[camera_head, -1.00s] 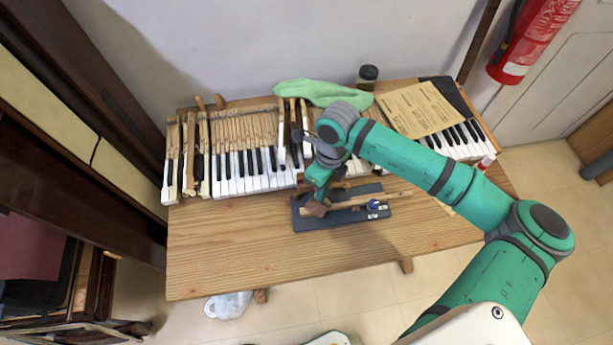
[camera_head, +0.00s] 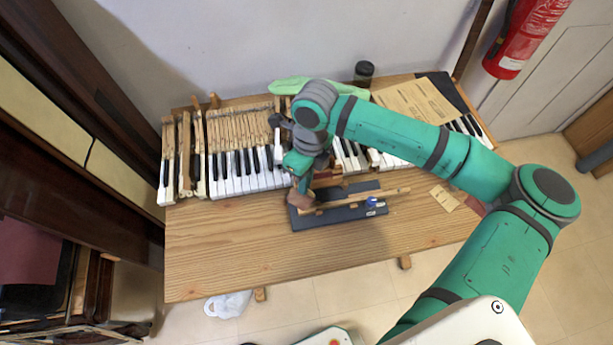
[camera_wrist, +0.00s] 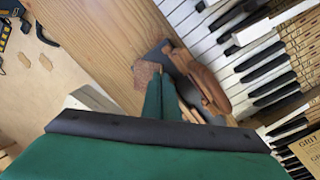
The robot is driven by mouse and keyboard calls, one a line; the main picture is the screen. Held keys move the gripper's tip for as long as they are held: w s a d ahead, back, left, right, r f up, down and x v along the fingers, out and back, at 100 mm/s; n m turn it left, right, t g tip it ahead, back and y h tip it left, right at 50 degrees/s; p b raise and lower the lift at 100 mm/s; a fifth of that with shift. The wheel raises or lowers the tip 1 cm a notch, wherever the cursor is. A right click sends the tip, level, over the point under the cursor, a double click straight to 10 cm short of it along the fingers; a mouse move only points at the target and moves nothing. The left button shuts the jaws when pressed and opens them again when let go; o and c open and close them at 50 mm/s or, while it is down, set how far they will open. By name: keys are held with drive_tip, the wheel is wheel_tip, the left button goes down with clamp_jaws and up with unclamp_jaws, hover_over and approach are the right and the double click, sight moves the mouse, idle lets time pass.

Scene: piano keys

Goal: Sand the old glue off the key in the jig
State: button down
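The jig (camera_head: 345,217) is a dark flat base on the table, also partly visible in the wrist view. The key (camera_head: 375,196) is a long pale wooden stick lying along the jig, its left end near my gripper. My gripper (camera_head: 299,187) is over the jig's left end. In the wrist view its green fingers (camera_wrist: 160,98) are close together on a reddish-brown block (camera_wrist: 147,73), which also shows in the head view (camera_head: 300,199). Whether the block touches the key is hard to tell. A brown wooden piece (camera_wrist: 208,85) is beside the fingers.
The piano keyboard (camera_head: 245,172) runs behind the jig. A printed brown sheet (camera_head: 415,105), green cloth (camera_head: 290,86) and dark jar (camera_head: 363,73) are at the back. Small pale pieces (camera_head: 445,198) lie right of the jig. The table front (camera_head: 280,260) is clear.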

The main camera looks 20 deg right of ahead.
drive_tip(key=shift+r, duration=1.2)
drive_tip(key=shift+w, duration=0.1)
